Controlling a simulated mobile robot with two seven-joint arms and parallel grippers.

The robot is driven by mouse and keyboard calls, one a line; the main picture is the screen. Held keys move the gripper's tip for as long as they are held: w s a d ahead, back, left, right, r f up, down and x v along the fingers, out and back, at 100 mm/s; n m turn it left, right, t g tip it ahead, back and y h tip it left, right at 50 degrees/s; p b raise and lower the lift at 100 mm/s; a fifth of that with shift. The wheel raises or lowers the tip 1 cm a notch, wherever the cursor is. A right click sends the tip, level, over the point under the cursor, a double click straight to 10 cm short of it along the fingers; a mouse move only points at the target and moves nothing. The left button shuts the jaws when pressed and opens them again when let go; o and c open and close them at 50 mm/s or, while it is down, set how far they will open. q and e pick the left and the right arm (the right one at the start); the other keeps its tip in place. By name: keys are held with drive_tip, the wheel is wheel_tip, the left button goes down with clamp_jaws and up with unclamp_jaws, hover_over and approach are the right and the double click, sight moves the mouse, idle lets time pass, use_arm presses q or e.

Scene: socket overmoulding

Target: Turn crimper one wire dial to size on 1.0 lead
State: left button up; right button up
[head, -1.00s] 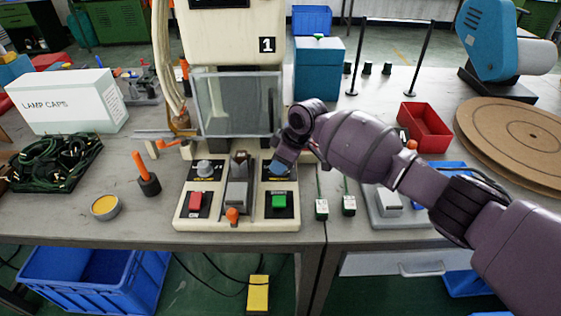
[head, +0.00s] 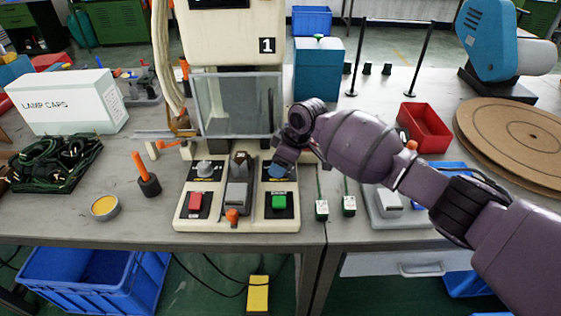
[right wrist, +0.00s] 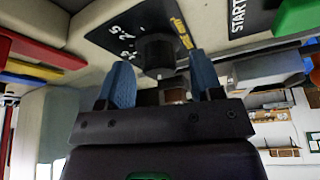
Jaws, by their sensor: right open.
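Crimper one (head: 232,35), a cream machine marked 1, has a control panel (head: 222,224) at its front. My right gripper (head: 277,171) is over the panel's right dial, above the green START button (head: 279,202), and hides that dial in the head view. In the right wrist view the black wire dial (right wrist: 157,50) stands on a black plate with printed sizes, 2.5 legible. The open blue fingers of my right gripper (right wrist: 162,82) lie either side of the dial's line, their tips close to it. I cannot tell its pointer setting or whether they touch. My left gripper is out of view.
A second grey dial (head: 205,167) and a red button (head: 198,203) are on the panel's left. A clear guard (head: 238,105) stands behind. Two small green-and-white tagged pieces (head: 321,208) lie to the right, and a red bin (head: 425,127) is farther right.

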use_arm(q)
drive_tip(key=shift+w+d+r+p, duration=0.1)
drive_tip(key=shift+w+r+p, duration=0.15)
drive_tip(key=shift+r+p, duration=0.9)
use_arm(e)
drive_tip(key=v, duration=1)
drive_tip(key=shift+d+r, duration=0.15)
drive_tip(key=shift+r, duration=0.1)
drive_tip(key=shift+s, duration=0.1)
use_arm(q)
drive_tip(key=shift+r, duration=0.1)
